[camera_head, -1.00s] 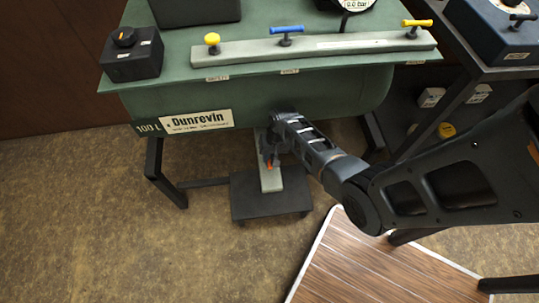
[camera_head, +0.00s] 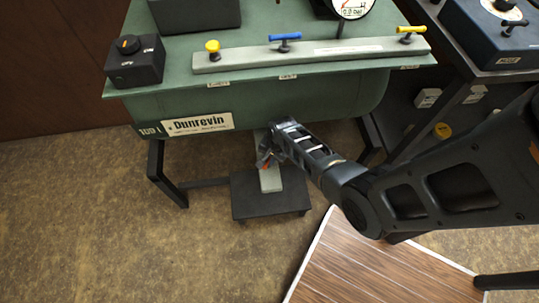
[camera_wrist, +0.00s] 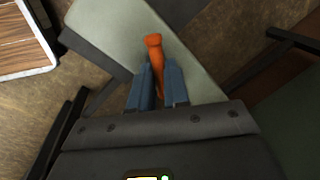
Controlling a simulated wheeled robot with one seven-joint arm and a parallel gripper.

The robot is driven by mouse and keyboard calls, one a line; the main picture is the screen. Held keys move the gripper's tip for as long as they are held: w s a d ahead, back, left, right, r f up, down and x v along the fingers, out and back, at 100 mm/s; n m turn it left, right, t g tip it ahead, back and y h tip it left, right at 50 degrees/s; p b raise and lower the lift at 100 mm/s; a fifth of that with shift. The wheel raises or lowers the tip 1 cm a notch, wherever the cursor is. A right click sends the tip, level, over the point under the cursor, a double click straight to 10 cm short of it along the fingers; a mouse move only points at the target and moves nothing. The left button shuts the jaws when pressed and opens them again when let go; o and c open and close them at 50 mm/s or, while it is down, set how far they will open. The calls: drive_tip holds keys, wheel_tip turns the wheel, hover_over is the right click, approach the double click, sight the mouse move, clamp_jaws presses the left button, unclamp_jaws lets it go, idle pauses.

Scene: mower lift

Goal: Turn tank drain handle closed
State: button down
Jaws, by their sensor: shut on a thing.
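The orange tank drain handle (camera_wrist: 154,60) shows in the wrist view between the two blue-grey fingers of my gripper (camera_wrist: 158,88), which is shut on it. Its free end sticks out past the fingertips. The drain's valve body is hidden by my gripper and arm, so I cannot tell how far the handle is turned.
A pale upright plate (camera_head: 271,181) rises from a dark low stand (camera_head: 245,205) under the tank. Dark table legs (camera_head: 157,180) stand at the left. A wooden-topped board (camera_head: 365,270) lies at lower right. Yellow and blue handles line the tank top.

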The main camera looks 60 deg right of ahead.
drive_tip(key=m+h+p, duration=0.1)
drive_tip(key=m, duration=0.4)
drive_tip(key=shift+w+a+r, duration=0.1)
drive_tip(key=shift+a, duration=0.05)
drive_tip(key=m, duration=0.3)
drive_tip(key=m+h, duration=0.1)
drive_tip(key=m, duration=0.2)
drive_tip(key=shift+a+g+p, duration=0.1)
drive_tip(key=shift+g+p, duration=0.2)
drive_tip(key=shift+m, duration=0.3)
drive_tip(key=c, duration=1.1)
unclamp_jaws()
drive_tip(key=shift+s, duration=0.2)
drive_tip(key=shift+c, duration=0.2)
drive_tip(key=w+p+v, duration=0.1)
drive_tip(key=p+v, duration=0.1)
drive_tip(key=v, duration=0.5)
drive_tip(key=shift+s+r, duration=0.35)
drive_tip(key=shift+s, duration=0.1)
